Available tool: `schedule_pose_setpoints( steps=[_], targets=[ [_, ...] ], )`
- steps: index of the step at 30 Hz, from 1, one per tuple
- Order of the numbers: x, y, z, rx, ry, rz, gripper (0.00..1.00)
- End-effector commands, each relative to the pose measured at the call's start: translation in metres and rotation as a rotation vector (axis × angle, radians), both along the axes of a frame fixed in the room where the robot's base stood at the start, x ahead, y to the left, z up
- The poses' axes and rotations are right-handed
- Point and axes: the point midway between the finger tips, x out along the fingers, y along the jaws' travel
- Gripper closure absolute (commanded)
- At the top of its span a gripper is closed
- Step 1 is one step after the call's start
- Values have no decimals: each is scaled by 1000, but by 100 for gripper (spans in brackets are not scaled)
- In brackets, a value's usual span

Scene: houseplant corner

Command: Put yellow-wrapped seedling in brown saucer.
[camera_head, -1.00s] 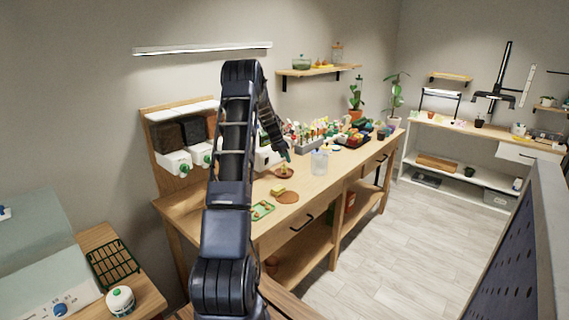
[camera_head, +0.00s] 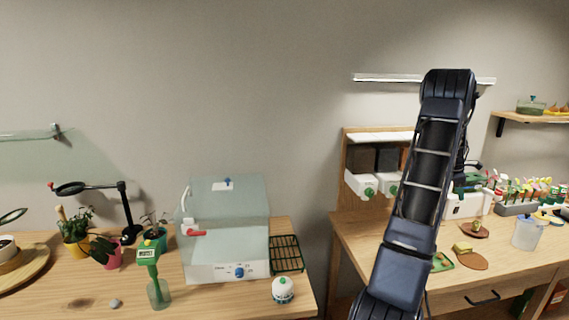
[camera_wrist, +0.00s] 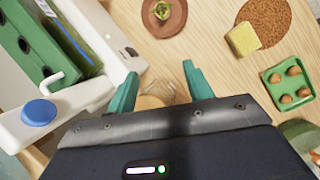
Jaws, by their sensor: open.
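A brown saucer (camera_wrist: 180,22) lies on the wooden bench at the top of the wrist view. It also shows in the head view (camera_head: 484,234), right of my arm. A small seedling (camera_wrist: 162,10) with green leaves and what looks like a yellowish wrap stands in the saucer; it is small in the head view (camera_head: 477,226). My gripper (camera_wrist: 160,69) is open, its two green fingers apart from the saucer and seedling. A pale, round, see-through thing lies below and between the fingers; I cannot tell what it is.
A yellow sponge (camera_wrist: 243,39) rests at the edge of a round brown mat (camera_wrist: 268,18). A green tray (camera_wrist: 288,84) with several brown lumps lies right. A white device (camera_wrist: 60,100) stands close on the left. A clear jar (camera_head: 528,234) stands right of the saucer.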

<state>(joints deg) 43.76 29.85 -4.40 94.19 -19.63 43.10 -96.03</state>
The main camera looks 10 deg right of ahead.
Motion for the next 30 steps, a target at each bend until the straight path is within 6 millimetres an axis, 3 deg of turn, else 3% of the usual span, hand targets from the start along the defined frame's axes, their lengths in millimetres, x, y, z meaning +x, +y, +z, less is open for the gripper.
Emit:
schedule_pose_setpoints(
  steps=[1, 6, 14, 23, 30],
  targets=[
    [6, 22, 16, 1, -25, -19, 49],
    [17, 88, 59, 13, -109, -104, 49],
    [17, 190, 112, 49, -228, -231, 49],
    [-6, 303, 159, 114, -351, -375, 49],
    [-40, 387, 183, 180, -433, -490, 49]
  ],
)
